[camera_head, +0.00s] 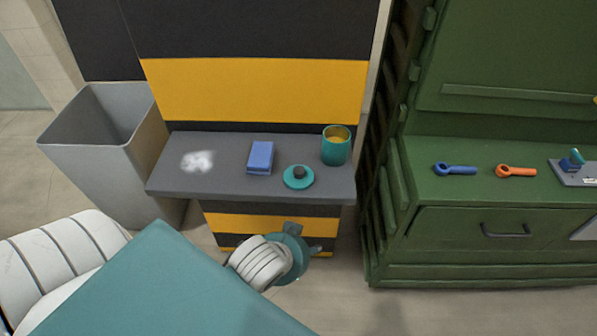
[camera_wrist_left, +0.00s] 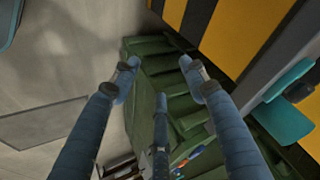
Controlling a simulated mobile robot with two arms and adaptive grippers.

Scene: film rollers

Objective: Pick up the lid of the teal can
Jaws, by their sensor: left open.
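The teal lid (camera_head: 298,183) with a dark knob lies flat near the front edge of the grey shelf (camera_head: 225,180). The open teal can (camera_head: 335,150), yellowish inside, stands upright just behind and right of it. My left gripper (camera_head: 304,238) is below and in front of the shelf edge, apart from the lid. In the left wrist view the gripper (camera_wrist_left: 162,72) has its fingers spread with nothing between them. The lid (camera_wrist_left: 290,78) and what looks like the can (camera_wrist_left: 283,122) show at that view's right edge. My right gripper is not in view.
A blue block (camera_head: 260,157) and a white powdery patch (camera_head: 197,161) are on the shelf left of the lid. A grey bin (camera_head: 100,135) stands at the left. A green workbench (camera_head: 480,188) on the right holds a blue tool (camera_head: 455,169) and an orange tool (camera_head: 515,171).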

